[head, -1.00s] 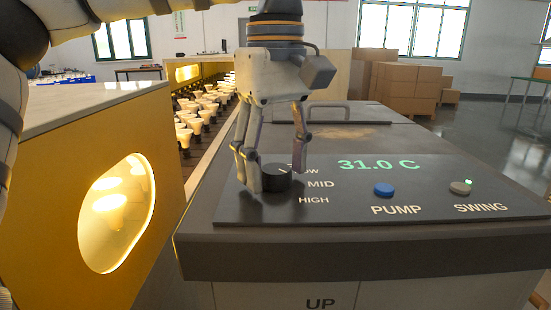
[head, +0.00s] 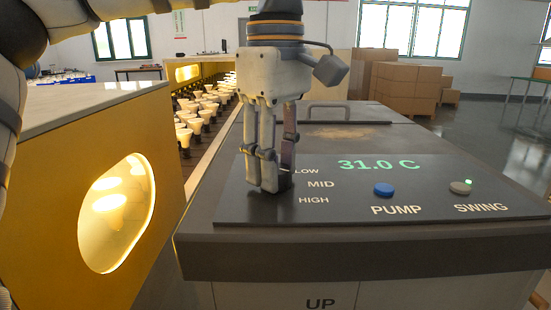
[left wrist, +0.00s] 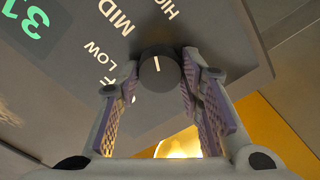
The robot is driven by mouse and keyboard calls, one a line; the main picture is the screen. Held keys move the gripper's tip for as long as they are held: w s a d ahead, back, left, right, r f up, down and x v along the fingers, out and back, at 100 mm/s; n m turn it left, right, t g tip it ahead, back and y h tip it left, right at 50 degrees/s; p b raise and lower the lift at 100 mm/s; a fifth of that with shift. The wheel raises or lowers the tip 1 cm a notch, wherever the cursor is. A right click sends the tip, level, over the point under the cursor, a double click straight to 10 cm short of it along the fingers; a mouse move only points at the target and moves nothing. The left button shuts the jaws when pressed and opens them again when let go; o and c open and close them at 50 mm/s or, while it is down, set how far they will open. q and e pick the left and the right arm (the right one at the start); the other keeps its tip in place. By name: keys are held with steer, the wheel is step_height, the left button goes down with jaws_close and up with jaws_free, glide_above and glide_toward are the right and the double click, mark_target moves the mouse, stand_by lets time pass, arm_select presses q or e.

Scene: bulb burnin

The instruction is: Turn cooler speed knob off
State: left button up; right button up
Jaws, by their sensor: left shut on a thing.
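My left gripper (head: 268,188) points down at the cooler's control panel (head: 345,212), with its fingers closed around the speed knob. In the left wrist view the black round knob (left wrist: 160,76) sits between the two finger pads. Its short white mark points up in that picture, roughly between the MID (left wrist: 125,22) and HIGH labels. The LOW label and a partly covered OFF label lie to the knob's left there. In the head view the fingers hide most of the knob. My right gripper is not in view.
A blue PUMP button (head: 384,190) and a pale SWING button (head: 460,187) with a lit green dot are on the panel's right. The display (head: 378,165) reads 31.0 C. A yellow cabinet (head: 160,140) with a glowing window stands left. Cardboard boxes (head: 400,85) are behind.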

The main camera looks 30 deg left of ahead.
arm_select(q)
steer(key=n, duration=0.5)
steer(key=shift+n, duration=0.4)
steer(key=n, duration=1.2)
steer(key=shift+n, duration=2.9)
steer(key=o, duration=1.2)
steer(key=shift+c, duration=0.2)
step_height(320, 180, up, 12)
